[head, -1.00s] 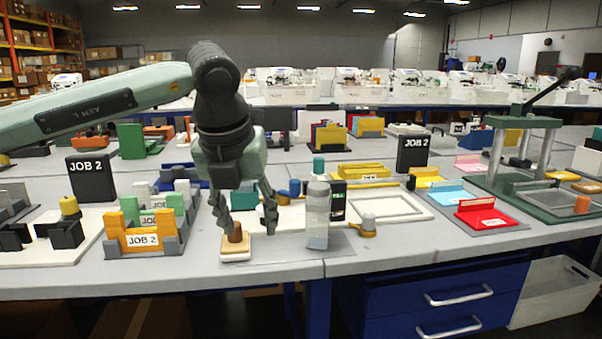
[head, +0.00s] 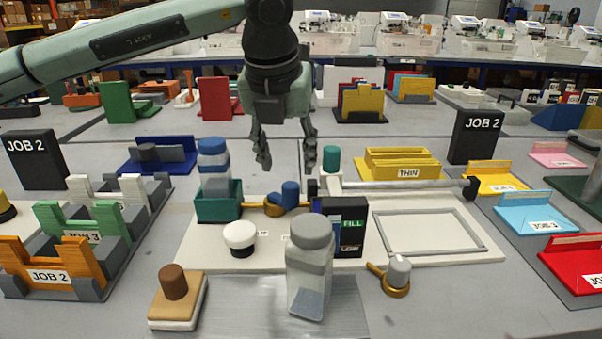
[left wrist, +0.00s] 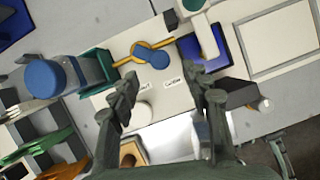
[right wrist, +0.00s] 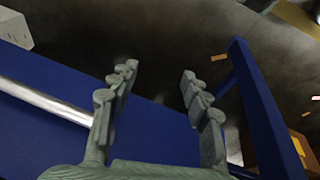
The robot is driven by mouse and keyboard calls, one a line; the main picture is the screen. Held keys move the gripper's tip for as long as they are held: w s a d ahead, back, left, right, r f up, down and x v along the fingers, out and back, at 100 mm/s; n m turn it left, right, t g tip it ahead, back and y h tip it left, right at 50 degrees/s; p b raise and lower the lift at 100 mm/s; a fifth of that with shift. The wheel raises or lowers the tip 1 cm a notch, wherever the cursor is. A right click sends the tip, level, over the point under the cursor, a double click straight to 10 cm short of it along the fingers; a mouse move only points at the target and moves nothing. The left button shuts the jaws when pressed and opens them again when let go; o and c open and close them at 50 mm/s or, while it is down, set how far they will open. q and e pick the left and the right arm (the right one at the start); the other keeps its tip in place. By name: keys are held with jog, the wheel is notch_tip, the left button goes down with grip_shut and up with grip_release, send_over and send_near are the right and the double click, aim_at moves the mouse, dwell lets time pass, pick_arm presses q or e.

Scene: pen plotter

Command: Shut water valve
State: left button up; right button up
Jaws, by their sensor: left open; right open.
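A blue-knobbed valve (head: 290,193) with a yellow-gold lever stands on the white board (head: 205,252), beside the teal holder; I take it for the water valve. It also shows in the left wrist view (left wrist: 158,58), with small labels near it. My left gripper (head: 286,167) is open and empty, pointing down above and slightly behind the blue knob in the head view. In the left wrist view its fingers (left wrist: 162,78) are spread with the valve beyond the tips. My right gripper (right wrist: 158,72) is open and empty, low beside blue furniture, outside the head view.
A clear grey-lidded bottle (head: 310,265) and a grey-knobbed gold valve (head: 397,275) stand in front.

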aim_at(290, 185)
pick_arm(q)
jog(key=x, duration=0.6)
jog(key=shift+w+f+p, duration=0.1)
jog(key=shift+f+p, duration=0.3)
jog(key=shift+w+f, duration=0.1)
jog(key=shift+f, duration=0.3)
grip_shut()
pick_arm(e)
jog(key=shift+s+a+f, duration=0.1)
jog(key=shift+s+f, duration=0.05)
jog(key=shift+f, duration=0.45)
jog(key=shift+s+a+f, duration=0.1)
jog(key=shift+s+f, duration=0.05)
jog(key=shift+f, duration=0.4)
